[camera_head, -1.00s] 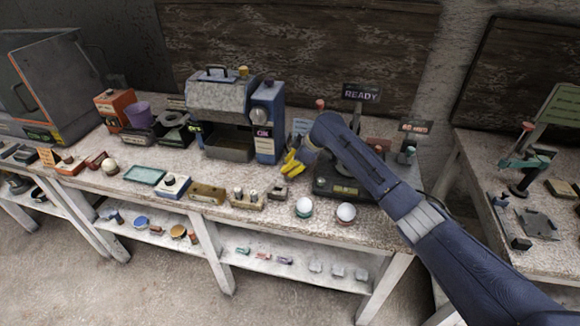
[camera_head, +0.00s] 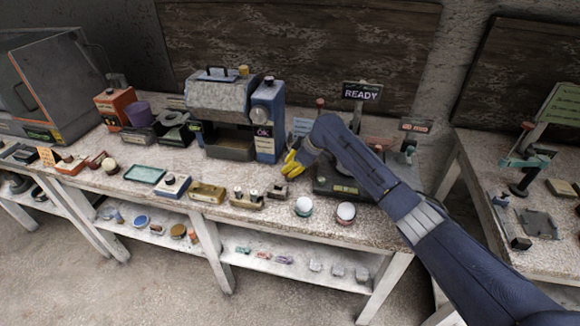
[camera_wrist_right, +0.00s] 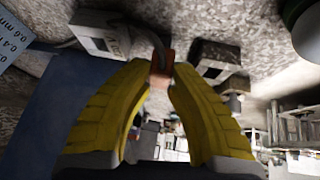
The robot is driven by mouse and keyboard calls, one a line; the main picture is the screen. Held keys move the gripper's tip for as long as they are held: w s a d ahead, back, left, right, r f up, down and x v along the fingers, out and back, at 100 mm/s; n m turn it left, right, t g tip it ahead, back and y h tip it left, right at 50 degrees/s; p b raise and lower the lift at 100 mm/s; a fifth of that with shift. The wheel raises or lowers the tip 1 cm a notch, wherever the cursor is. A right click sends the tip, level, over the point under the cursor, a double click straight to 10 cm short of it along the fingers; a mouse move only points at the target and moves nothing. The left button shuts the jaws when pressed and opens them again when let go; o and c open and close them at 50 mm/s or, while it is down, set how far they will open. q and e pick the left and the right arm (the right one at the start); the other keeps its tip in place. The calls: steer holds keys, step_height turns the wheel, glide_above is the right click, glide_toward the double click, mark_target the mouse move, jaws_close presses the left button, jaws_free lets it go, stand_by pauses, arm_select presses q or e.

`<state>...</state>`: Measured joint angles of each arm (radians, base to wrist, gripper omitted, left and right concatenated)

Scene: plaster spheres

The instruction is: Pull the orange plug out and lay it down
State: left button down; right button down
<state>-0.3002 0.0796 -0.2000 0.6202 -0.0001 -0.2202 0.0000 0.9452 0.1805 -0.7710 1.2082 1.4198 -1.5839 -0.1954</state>
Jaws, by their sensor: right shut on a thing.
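The orange plug (camera_wrist_right: 161,72) is a small orange-red piece between my right gripper's yellow fingertips in the right wrist view. My right gripper (camera_wrist_right: 160,84) is shut on it. In the head view my right gripper (camera_head: 291,165) hangs at the bench, just right of the grey machine, and the plug cannot be made out there. A pale box with a dark opening (camera_wrist_right: 103,38) lies beyond the fingertips, with a grey cable close by. I cannot tell whether the plug still sits in a socket. My left gripper is not in view.
The grey machine with a blue side (camera_head: 222,112) stands left of my gripper. A dark base (camera_head: 340,188) and a READY sign (camera_head: 362,92) are on the right. Two white spheres (camera_head: 346,211) sit near the front edge. A teal tray (camera_head: 144,174) lies farther left.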

steer(key=shift+f, duration=0.3)
steer(key=c, duration=1.2)
jaws_free()
steer(key=shift+r, duration=0.1)
steer(key=shift+r, duration=1.9)
